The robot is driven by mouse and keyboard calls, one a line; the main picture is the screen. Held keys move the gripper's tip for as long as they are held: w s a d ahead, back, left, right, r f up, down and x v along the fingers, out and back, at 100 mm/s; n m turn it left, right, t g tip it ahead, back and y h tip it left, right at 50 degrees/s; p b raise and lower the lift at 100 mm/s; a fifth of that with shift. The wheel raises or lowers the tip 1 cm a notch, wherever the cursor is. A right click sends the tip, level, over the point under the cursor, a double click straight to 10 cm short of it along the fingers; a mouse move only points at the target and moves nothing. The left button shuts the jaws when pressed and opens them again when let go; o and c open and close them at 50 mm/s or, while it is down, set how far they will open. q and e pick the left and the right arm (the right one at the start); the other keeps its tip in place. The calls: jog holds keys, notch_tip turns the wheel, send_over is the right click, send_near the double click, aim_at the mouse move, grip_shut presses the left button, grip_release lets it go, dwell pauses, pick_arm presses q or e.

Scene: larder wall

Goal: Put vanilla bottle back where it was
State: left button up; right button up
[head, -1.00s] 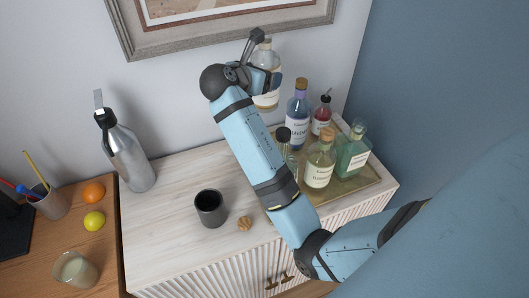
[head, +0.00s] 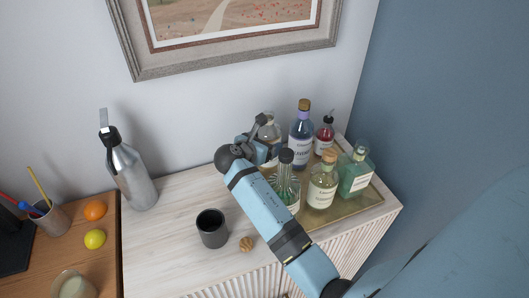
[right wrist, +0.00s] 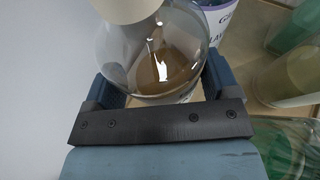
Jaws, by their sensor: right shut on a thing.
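The clear vanilla bottle (head: 269,129) with a pale stopper is upright at the back left of the tray (head: 345,213). My right gripper (head: 263,148) is shut on it. The right wrist view shows the bottle (right wrist: 155,55) between the two blue fingers (right wrist: 160,90), its stopper toward the camera. The gripper and the bottles in front hide its base, so I cannot tell whether it touches the tray. My left gripper is not in view.
On the tray stand a blue-purple bottle (head: 301,135), a small red bottle (head: 325,136), a green bottle (head: 356,173), a pale yellow bottle (head: 322,185) and a dark-capped clear bottle (head: 287,187). A dark cup (head: 212,230) and steel flask (head: 130,175) stand left.

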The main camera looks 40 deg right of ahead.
notch_tip(320, 180, down, 4)
jog(key=shift+r, duration=0.1)
dwell(0.4)
jog(key=o, duration=1.3)
